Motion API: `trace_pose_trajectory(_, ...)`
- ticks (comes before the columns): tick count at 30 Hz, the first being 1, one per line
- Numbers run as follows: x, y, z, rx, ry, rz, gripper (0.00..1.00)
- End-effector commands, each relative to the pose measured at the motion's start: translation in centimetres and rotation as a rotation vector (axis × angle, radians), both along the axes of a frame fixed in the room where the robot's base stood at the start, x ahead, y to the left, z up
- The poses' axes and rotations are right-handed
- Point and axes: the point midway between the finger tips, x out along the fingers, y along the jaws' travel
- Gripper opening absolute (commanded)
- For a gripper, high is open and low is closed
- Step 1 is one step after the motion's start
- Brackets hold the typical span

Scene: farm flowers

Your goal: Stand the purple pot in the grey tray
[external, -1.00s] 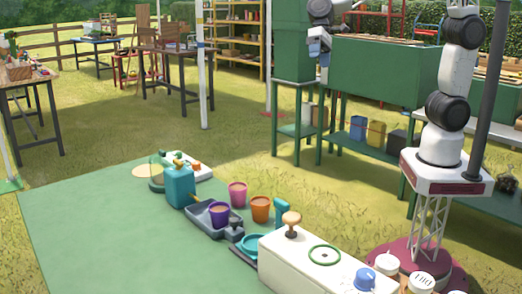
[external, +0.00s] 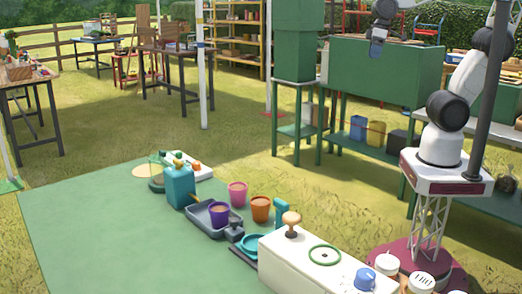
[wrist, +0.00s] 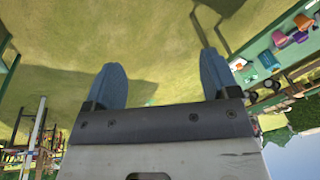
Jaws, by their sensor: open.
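The purple pot (external: 219,214) stands upright in the grey tray (external: 199,217) on the green mat, apparently filled with brown soil. The tray's rim shows around the pot's left and front. My gripper (external: 376,52) is high up, far to the right of the pot and tray, in front of the green cabinets. In the wrist view my gripper (wrist: 164,75) has its two blue fingers apart with only grass between them.
A pink pot (external: 238,193) and an orange pot (external: 260,208) stand behind and right of the tray. A teal can (external: 180,186) stands at its left end. A white bench (external: 313,262) is at front right. The mat's left side is clear.

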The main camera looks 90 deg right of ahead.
Motion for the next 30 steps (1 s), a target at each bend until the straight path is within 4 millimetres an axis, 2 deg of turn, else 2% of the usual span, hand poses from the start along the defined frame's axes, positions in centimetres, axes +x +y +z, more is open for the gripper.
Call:
trace_pose_trajectory(3,-2.6,-1.4,-0.5,-0.055,-0.024,0.029,0.81)
trace_pose_trajectory(10,-5.3,-3.1,-1.3,-0.126,-0.047,0.067,0.81)
trace_pose_trajectory(15,-5.9,-3.4,-1.5,-0.140,-0.051,0.075,0.81)
trace_pose_trajectory(30,-5.8,-3.3,-1.5,-0.139,-0.050,0.076,0.81)
